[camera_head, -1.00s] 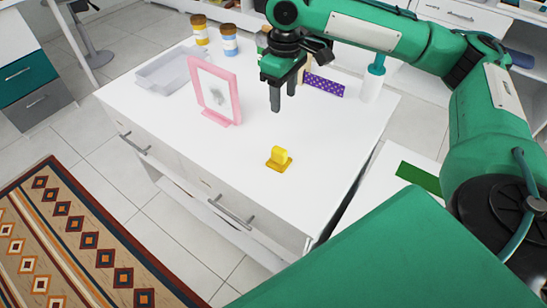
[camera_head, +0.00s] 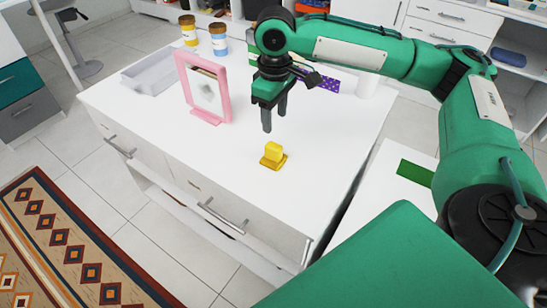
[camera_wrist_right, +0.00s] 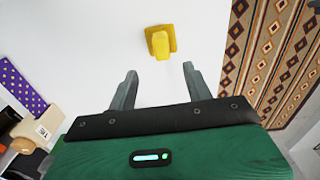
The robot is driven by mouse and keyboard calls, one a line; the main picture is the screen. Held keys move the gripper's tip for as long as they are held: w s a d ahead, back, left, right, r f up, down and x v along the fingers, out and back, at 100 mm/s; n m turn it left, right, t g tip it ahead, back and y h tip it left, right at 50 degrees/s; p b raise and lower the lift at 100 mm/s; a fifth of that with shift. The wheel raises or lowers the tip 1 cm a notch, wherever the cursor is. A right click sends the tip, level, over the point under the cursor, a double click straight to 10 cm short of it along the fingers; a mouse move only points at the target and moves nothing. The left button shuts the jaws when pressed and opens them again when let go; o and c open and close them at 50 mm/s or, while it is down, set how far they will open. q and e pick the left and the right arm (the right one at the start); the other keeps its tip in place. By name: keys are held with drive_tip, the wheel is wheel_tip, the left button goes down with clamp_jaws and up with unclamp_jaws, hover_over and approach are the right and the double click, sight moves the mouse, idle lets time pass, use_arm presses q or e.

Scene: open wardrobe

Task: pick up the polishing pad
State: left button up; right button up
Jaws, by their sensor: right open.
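The polishing pad is most likely the small yellow block with a raised grip (camera_head: 273,155), lying on the white cabinet top near its front edge. It also shows in the right wrist view (camera_wrist_right: 160,42), beyond and between the fingertips. My right gripper (camera_head: 275,117) is open and empty, pointing down above the cabinet top, behind the yellow pad. Its two grey fingers show apart in the right wrist view (camera_wrist_right: 160,78), with a gap between them and the pad. My left gripper is not in view.
A pink picture frame (camera_head: 227,97) stands left of my right gripper. A clear tray (camera_head: 152,80) and two jars (camera_head: 189,30) are at the back left. A purple dotted item (camera_head: 328,84) lies behind the gripper. The cabinet top (camera_head: 215,150) around the pad is clear.

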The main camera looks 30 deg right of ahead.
sight(274, 145)
wheel_tip(274, 145, down, 7)
drive_tip(key=shift+f+b, duration=0.1)
drive_tip(key=shift+b, duration=0.5)
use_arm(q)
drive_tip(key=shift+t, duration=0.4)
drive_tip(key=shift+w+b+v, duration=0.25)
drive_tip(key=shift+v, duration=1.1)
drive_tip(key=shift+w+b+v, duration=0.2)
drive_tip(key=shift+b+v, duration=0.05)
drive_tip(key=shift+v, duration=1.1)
use_arm(e)
drive_tip(key=shift+a+f, duration=0.15)
drive_tip(key=shift+f, duration=2.1)
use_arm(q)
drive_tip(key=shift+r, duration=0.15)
use_arm(e)
drive_tip(key=c, duration=1.1)
drive_tip(key=shift+o, duration=0.2)
drive_tip(key=shift+r, duration=0.1)
